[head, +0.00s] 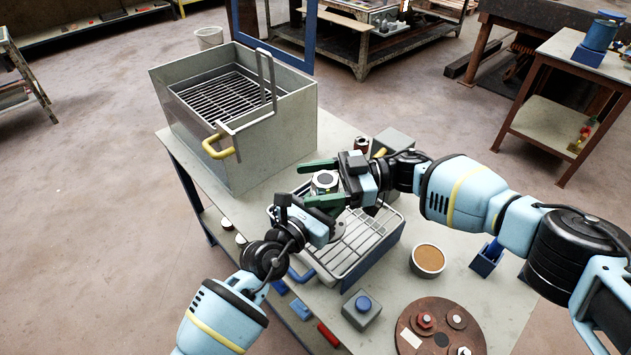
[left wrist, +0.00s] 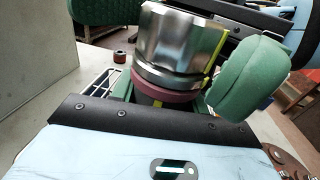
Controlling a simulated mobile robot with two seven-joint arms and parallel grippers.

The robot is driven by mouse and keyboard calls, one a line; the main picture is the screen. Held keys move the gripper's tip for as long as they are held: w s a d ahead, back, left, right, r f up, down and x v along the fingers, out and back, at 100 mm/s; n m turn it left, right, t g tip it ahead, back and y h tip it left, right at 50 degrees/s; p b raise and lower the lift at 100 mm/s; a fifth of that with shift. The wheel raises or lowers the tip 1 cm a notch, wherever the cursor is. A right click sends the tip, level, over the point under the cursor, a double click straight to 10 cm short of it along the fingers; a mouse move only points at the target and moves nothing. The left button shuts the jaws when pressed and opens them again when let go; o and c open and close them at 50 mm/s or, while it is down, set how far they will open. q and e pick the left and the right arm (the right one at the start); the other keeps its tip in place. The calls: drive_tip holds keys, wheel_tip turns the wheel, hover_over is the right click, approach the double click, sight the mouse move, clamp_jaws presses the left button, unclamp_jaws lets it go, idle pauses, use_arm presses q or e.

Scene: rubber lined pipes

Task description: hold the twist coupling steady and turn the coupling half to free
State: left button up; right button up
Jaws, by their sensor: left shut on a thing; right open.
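The twist coupling stands upright above the wire rack; its silver coupling half (head: 325,181) faces up. In the left wrist view the coupling half (left wrist: 180,42) is a shiny faceted metal piece above a dark red ring (left wrist: 165,86), with a yellow line down its right side. My left gripper (head: 322,213) is shut on the coupling's lower part; its fingertips are mostly hidden. My right gripper (head: 322,183) is open, its green fingers on either side of the coupling half. In the left wrist view a gap shows between the coupling half and the left green finger; contact on the right is unclear.
A wire rack (head: 362,240) sits below the grippers. A large metal basin (head: 215,150) with a grid and yellow handle stands behind left. A brown-filled bowl (head: 428,260), a round plate (head: 410,312) and a blue-button box (head: 361,309) are at right and front. A small fitting (head: 361,145) stands behind.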

use_arm(q)
drive_tip(key=shift+a, duration=0.1)
use_arm(e)
drive_tip(key=v, duration=1.2)
use_arm(q)
drive_tip(key=o, duration=1.5)
drive_tip(key=v, duration=1.2)
